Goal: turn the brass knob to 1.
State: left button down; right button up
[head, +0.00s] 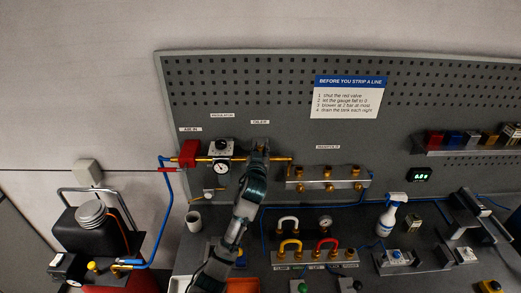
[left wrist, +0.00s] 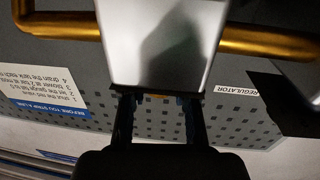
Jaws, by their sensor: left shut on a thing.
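My left gripper (head: 260,151) reaches up from the bottom to the pipe line on the pegboard, at the unit below the label that seems to read OILER. In the left wrist view its two dark fingers (left wrist: 158,100) are shut at the edge of a pale metal block (left wrist: 155,45). My right gripper is in neither view.
The regulator with its gauge (head: 221,167) and the red valve (head: 188,153) are just left of my gripper. A manifold (head: 327,178) is to the right.

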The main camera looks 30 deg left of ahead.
pick_arm(q)
jog(key=shift+r, duration=0.2)
jog(key=c, duration=1)
grip_release()
jog(key=shift+o, duration=0.8)
jog(key=shift+f, duration=0.15)
jog(key=v, duration=1.2)
jog(key=shift+w, duration=0.15)
jog(key=shift+f, duration=0.1)
